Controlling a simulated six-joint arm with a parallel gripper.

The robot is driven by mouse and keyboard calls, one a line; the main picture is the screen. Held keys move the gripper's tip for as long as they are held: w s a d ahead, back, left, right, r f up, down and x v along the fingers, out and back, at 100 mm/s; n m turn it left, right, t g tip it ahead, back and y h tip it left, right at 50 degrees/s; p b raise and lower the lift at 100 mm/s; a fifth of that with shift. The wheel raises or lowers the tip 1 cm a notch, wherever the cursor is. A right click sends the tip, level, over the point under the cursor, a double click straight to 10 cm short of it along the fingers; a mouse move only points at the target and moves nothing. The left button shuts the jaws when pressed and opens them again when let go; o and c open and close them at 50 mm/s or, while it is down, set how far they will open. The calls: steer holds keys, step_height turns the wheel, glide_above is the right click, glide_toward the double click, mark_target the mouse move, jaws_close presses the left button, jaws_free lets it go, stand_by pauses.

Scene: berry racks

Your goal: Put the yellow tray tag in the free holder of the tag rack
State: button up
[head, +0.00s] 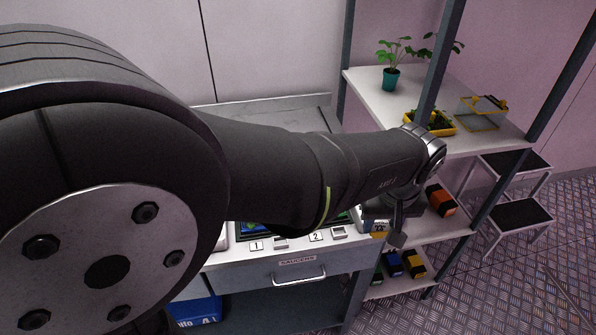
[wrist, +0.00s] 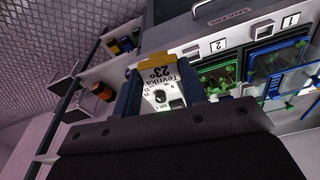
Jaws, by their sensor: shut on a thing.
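The yellow tray tag (wrist: 162,82) is a white card with a yellow band, printed "Tevrika" and "23°". My gripper (wrist: 160,88) is shut on it, with one dark finger on each side of the card. In the head view the tag (head: 379,234) is a small yellow and white patch by my gripper (head: 385,222), at the right end of the bench, partly hidden by my arm. On the bench front, number plates 1 (head: 256,246) and 2 (head: 316,237) each have a small pale fitting beside them. I cannot tell which part is the tag rack or its free holder.
Blue and green framed trays (wrist: 275,65) with green plants stand behind the number plates. A drawer (head: 285,275) with a handle is below. A shelf unit (head: 430,232) at the right holds an orange-and-black block (head: 440,199) and a potted plant (head: 390,78). A step stool (head: 518,213) stands beyond.

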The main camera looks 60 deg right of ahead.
steer(key=w+d+m+g+y, duration=0.1)
steer(key=w+d+m, duration=0.95)
steer(key=m, duration=0.65)
steer(key=w+d+m+g+y, duration=0.1)
steer(key=w+d+m+y, duration=0.1)
steer(key=w+d+m, duration=0.95)
steer(key=shift+w+a+f+m, duration=0.3)
steer(key=shift+a+f+m, duration=0.55)
steer(key=shift+f, duration=0.9)
steer(key=shift+w+a+f+m, duration=0.3)
steer(key=shift+a+f+m, duration=0.2)
steer(key=shift+f+m, duration=0.95)
steer(key=shift+w+a+f+m, duration=0.3)
steer(key=shift+a+f+m, duration=0.35)
steer(key=shift+f, duration=1.45)
steer(key=o, duration=1)
